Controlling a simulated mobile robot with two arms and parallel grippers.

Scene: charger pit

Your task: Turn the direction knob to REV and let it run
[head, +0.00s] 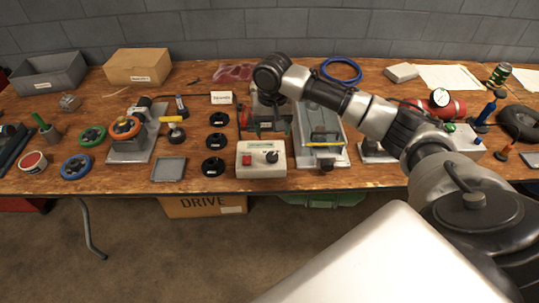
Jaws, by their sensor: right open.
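A beige control box (262,159) sits near the front edge of the bench, in the middle of the head view. It has a red switch (247,159) on its left and a black knob (272,157) on its right. A label strip runs above them, too small to read, so I cannot tell which way the knob points. My right arm reaches in from the right, and my right gripper (266,125) hangs open and empty just behind the box, apart from the knob. It partly hides the equipment behind the box. My left gripper is not in view.
Black rings (214,167) lie in a column left of the box, beside a grey tray (168,169). A clear-topped unit (321,122) stands close on its right. A blue ring (341,69) and cardboard box (138,66) lie farther back. The strip before the box is narrow.

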